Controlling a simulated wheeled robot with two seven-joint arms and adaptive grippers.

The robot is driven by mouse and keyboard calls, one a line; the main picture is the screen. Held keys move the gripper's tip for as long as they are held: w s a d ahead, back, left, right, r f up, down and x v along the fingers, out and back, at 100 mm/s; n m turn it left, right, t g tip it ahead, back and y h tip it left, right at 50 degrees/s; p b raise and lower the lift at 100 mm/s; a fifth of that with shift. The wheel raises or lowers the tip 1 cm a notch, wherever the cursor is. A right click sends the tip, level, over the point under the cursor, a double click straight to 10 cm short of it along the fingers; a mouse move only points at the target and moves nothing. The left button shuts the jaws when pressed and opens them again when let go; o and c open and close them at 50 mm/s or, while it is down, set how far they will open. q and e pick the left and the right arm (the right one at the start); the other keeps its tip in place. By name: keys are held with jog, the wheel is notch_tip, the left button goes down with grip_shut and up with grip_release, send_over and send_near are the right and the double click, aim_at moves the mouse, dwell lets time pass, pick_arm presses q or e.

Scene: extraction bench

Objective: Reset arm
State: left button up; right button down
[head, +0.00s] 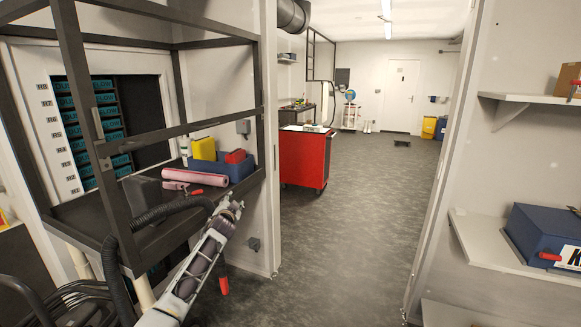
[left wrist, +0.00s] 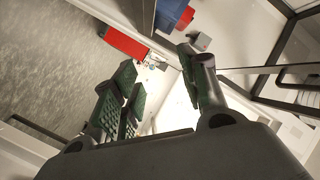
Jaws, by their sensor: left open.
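My left arm (head: 195,265) reaches up from the bottom of the head view, in front of the dark-framed bench. Its gripper (head: 233,204) is at the bench's front right corner, apparently in free air. In the left wrist view the two dark green fingers of the left gripper (left wrist: 158,65) stand wide apart with nothing between them. My right gripper is in neither view.
The bench shelf holds a blue bin (head: 232,168), a yellow container (head: 204,148) and a pink roll (head: 196,177). A black hose (head: 165,211) runs beside my arm. A red cabinet (head: 304,158) stands beyond the doorway. The grey floor (head: 350,230) is open.

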pick_arm(q)
jog(key=s+f+n+g+h, duration=0.1)
jog(key=s+f+n+g, duration=0.15)
jog(key=f, duration=1.35)
jog(key=s+a+f+n+g, duration=0.1)
jog(key=s+f+g, duration=0.1)
jog(key=s+f, duration=0.9)
jog(key=s+a+f+n+g, duration=0.15)
jog(key=s+f, duration=0.55)
jog(key=f, duration=0.7)
jog(key=s+a+f+g, duration=0.1)
jog(key=s+f+g, duration=0.1)
jog(key=s+f, duration=0.9)
jog(key=s+f+g, duration=0.2)
jog(key=s+f, duration=0.5)
jog(key=s, duration=1)
jog(key=s+f+g, duration=0.3)
jog(key=s+f, duration=0.5)
jog(key=s, duration=1)
jog(key=s+f+g, duration=0.2)
jog(key=s+f, duration=0.5)
jog(key=s, duration=1.1)
jog(key=shift+d+f+n, duration=0.15)
jog(key=shift+f+n, duration=0.1)
jog(key=shift+n, duration=0.05)
